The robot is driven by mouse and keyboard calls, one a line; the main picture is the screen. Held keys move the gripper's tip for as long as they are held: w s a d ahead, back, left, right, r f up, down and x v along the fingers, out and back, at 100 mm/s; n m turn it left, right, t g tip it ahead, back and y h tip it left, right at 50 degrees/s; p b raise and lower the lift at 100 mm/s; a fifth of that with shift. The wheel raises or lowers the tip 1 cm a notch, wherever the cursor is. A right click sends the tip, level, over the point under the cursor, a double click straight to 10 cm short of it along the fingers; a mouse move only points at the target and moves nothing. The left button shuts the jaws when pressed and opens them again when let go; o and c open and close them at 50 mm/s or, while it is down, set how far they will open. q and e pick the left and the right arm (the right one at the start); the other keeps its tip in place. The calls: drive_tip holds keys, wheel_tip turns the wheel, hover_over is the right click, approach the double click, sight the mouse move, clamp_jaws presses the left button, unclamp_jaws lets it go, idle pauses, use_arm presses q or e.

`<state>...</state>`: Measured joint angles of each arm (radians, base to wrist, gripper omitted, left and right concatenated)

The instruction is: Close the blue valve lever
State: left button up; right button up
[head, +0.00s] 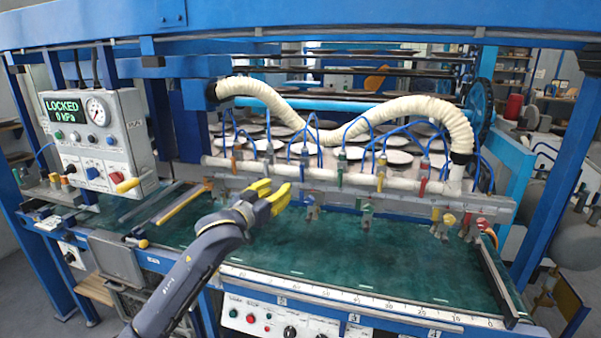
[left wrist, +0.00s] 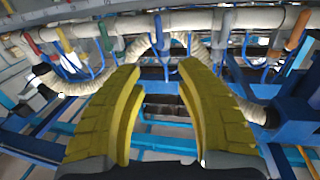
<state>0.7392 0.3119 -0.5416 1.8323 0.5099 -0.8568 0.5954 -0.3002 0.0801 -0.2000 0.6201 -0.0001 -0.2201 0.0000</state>
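A blue valve lever (left wrist: 159,30) hangs upright on the white pipe in the left wrist view, straight beyond the gap between my fingers. The open fingers also show in the left wrist view (left wrist: 158,72). My right gripper is not in view.
The white pipe (head: 330,177) carries other levers, including a green (head: 342,157), a yellow (head: 380,180) and a red one (head: 423,185). Blue hoses and a cream corrugated hose (head: 400,112) crowd above. A control box (head: 103,135) reads LOCKED, 0 kPa. The green bed (head: 350,255) has clear room.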

sight(301, 171)
use_arm(q)
drive_tip(key=x, duration=1.4)
drive_tip(key=shift+w+d, duration=0.2)
drive_tip(key=shift+w, duration=0.1)
clamp_jaws()
